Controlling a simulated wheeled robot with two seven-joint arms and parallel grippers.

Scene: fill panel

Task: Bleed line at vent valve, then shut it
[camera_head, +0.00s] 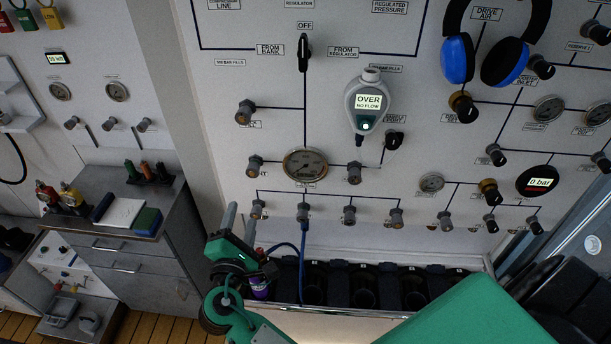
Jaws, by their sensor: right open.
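The fill panel (340,20) has several valve knobs joined by dark blue lines. I cannot read which label names the vent valve. A small black knob (394,140) sits right of the grey meter (368,95), whose screen reads "OVER NO FLOW". A round gauge (305,165) sits on the line below, with a valve fitting (354,174) to its right. My right gripper (242,222) is open with nothing seen between its fingers, low in front of the panel's lower left. It is below and left of the gauge. My left gripper is not in view.
A blue hose (303,255) hangs from a lower fitting, close right of my right gripper. A rack with black slots (365,290) stands below the panel. Blue headphones (458,58) hang upper right. A display (541,182) reads 0 bar. A grey cabinet (140,262) stands left.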

